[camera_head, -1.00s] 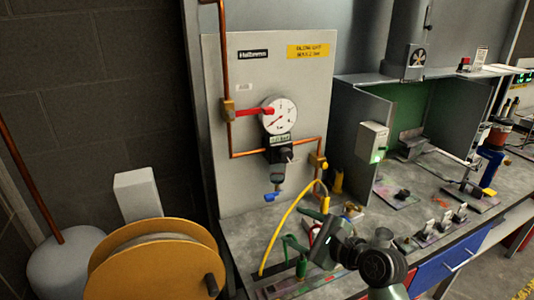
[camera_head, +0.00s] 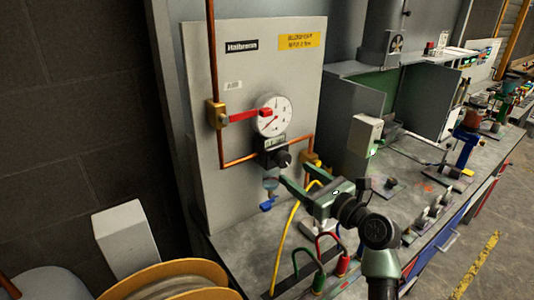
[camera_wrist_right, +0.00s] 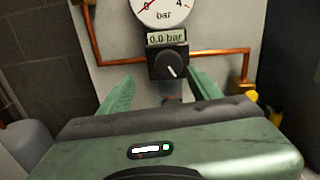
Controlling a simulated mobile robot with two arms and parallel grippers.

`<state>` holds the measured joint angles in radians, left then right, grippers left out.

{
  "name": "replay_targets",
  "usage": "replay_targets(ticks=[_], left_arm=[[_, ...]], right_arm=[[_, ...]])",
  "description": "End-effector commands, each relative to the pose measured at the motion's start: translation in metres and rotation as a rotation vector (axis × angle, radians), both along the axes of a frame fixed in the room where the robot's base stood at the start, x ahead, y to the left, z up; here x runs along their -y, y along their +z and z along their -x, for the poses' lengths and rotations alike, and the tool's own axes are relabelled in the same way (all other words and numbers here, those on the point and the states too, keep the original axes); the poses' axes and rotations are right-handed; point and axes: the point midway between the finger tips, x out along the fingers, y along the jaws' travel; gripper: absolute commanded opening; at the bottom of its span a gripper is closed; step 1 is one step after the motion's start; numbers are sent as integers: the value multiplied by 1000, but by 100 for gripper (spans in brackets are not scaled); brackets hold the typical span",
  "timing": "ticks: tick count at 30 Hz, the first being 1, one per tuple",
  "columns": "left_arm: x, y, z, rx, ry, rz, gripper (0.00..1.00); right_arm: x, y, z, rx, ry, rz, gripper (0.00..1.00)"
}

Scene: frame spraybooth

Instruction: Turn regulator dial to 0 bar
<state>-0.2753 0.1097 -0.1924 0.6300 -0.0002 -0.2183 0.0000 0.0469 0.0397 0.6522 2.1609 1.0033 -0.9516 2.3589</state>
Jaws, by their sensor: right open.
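The regulator (camera_head: 270,156) is mounted on the grey panel below a round white gauge (camera_head: 272,116). Its black dial knob (camera_head: 283,158) has a white mark in the right wrist view (camera_wrist_right: 168,66). The small display (camera_wrist_right: 166,38) above the knob reads 0.0 bar. The gauge's red needle points to the lower left, near 0. My right gripper (camera_head: 296,172) is open and empty, just below and in front of the knob. In the right wrist view the knob appears between the two spread fingertips (camera_wrist_right: 160,78), beyond them and apart from them. My left gripper is not in view.
A red lever (camera_head: 250,115) lies horizontal left of the gauge, by copper pipes. A blue-tipped part (camera_head: 266,206) hangs below the regulator. A yellow hose (camera_head: 288,240) rises close to my right gripper. A yellow reel (camera_head: 165,280) stands at lower left.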

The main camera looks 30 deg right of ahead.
Motion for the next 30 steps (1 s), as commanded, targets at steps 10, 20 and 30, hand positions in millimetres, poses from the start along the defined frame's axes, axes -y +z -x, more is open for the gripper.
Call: replay_targets(ticks=[10, 20, 30], left_arm=[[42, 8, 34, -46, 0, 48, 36], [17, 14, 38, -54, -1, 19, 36], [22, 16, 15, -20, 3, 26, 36]], right_arm=[[-3, 2, -37, 0, 0, -1, 63], [-7, -1, -75, -2, -1, 2, 63], [-7, -2, -77, -3, -2, 3, 52]])
